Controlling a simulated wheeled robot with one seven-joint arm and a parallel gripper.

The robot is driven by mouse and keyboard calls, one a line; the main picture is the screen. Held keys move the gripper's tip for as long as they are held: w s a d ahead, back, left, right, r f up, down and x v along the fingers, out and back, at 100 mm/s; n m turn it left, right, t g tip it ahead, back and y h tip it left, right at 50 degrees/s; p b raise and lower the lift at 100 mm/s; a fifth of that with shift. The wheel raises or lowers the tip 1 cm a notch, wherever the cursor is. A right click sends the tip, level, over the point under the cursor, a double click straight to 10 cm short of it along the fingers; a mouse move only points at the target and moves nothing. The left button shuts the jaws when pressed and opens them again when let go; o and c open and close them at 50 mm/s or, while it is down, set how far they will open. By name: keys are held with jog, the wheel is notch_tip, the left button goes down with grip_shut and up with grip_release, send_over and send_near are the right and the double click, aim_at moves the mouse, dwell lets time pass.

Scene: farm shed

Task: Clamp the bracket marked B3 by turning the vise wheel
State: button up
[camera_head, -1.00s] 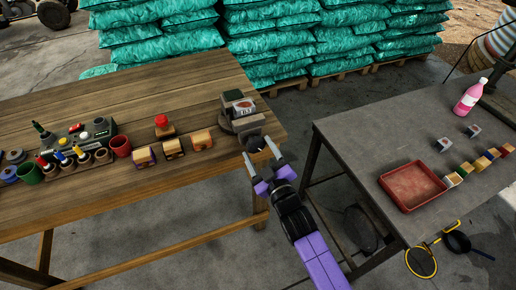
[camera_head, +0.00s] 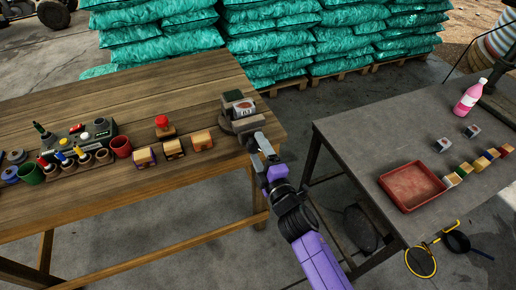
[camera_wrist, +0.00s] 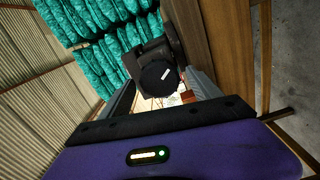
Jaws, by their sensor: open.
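The grey vise (camera_head: 228,126) stands at the right end of the wooden table. A grey-and-dark piece with a white and red label (camera_head: 244,108), perhaps the bracket, sits at its top; its marking is too small to read. The vise wheel, a dark round disc with a white mark (camera_wrist: 158,77), shows in the wrist view between my two fingers. In the head view my fingers partly hide it. My gripper (camera_head: 259,150) is open at the vise's front, its fingers either side of the wheel; I cannot tell whether they touch it.
Small wooden blocks (camera_head: 173,148), a red button (camera_head: 162,122), cups and a tool rack (camera_head: 80,168) stand left of the vise. The grey table (camera_head: 350,140) at right bears a red tray (camera_head: 413,186), a pink bottle (camera_head: 470,98) and small blocks. A gap separates the tables.

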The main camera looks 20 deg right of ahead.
jog(key=n, duration=1.4)
jog(key=shift+w+n, duration=0.1)
jog(key=shift+n, duration=0.3)
jog(key=n, duration=0.5)
